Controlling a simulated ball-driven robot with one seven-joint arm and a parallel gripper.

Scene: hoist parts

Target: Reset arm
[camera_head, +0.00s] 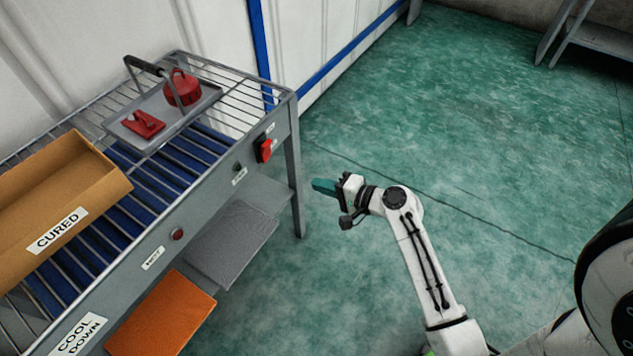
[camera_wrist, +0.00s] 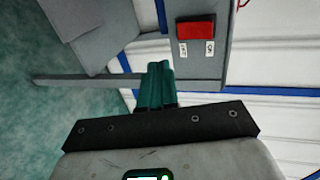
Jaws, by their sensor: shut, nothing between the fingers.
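My gripper (camera_head: 326,187) has teal fingers and is shut with nothing between them. In the head view it hangs over the green floor, just right of the bench's near right leg, apart from the bench. My white arm rises to it from the lower right. In the wrist view the shut fingers (camera_wrist: 157,84) point toward the bench's end, below a red switch (camera_wrist: 196,31) on a grey panel. The switch also shows in the head view (camera_head: 265,150).
A grey wire-topped bench (camera_head: 293,120) stands at left. On it are a handled tray (camera_head: 158,138) with two red parts (camera_head: 182,88) (camera_head: 143,124) and an orange-brown box marked CURED (camera_head: 112,190).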

